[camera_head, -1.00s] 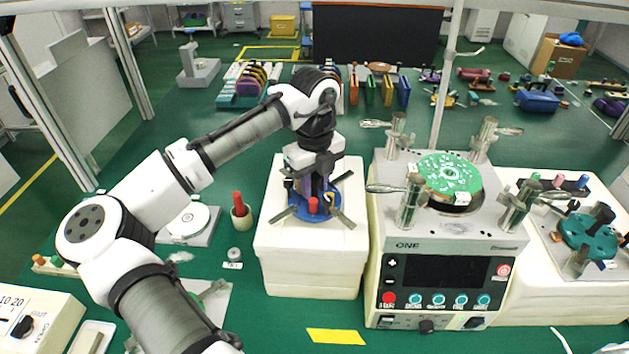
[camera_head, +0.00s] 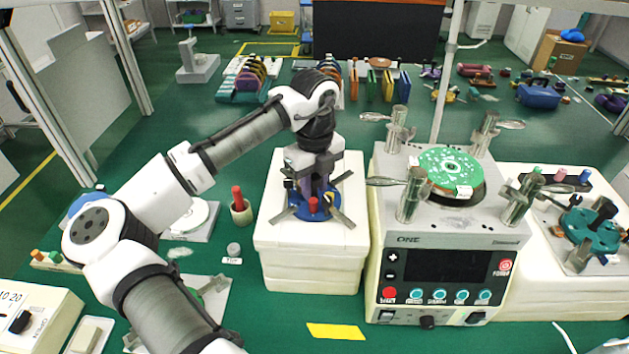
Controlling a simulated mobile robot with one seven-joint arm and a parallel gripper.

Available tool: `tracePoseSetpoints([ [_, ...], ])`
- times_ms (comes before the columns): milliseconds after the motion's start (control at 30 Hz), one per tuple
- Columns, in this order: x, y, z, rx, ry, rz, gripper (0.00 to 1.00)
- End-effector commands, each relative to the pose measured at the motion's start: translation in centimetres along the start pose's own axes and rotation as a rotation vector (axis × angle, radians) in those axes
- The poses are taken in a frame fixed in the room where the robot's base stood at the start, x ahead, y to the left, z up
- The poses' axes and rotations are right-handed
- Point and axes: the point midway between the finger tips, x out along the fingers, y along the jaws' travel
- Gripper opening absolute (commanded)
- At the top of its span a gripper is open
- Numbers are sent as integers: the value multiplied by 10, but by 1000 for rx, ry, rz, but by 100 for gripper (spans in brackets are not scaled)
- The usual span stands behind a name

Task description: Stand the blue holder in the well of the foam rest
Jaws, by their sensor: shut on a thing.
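The blue holder (camera_head: 297,211) has a round blue base with a red knob and grey arms spreading outward. It is upright over the top of the white foam rest (camera_head: 345,236). My gripper (camera_head: 312,186) points straight down from above and is shut on the holder's upright middle part. The well of the foam rest is hidden under the holder, so I cannot tell whether the base is seated in it or just above it.
The lapping machine (camera_head: 440,236), with upright metal posts and levers, stands close on the right. A beige cup with a red-handled tool (camera_head: 240,214) is close on the left. A yellow strip (camera_head: 336,331) lies in front.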

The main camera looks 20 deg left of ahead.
Motion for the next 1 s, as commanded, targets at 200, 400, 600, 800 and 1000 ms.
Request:
tracePoseSetpoints([
  [200, 5, 0, 0, 0, -1, -1, 0],
  [400, 5, 0, 0, 0, -1, 0, 47],
  [600, 5, 0, 0, 0, 0, 0, 52],
  [800, 1, 0, 0, 0, 0, 1, 52],
  [1000, -31, -1, 0, 0, -3, -2, 52],
])
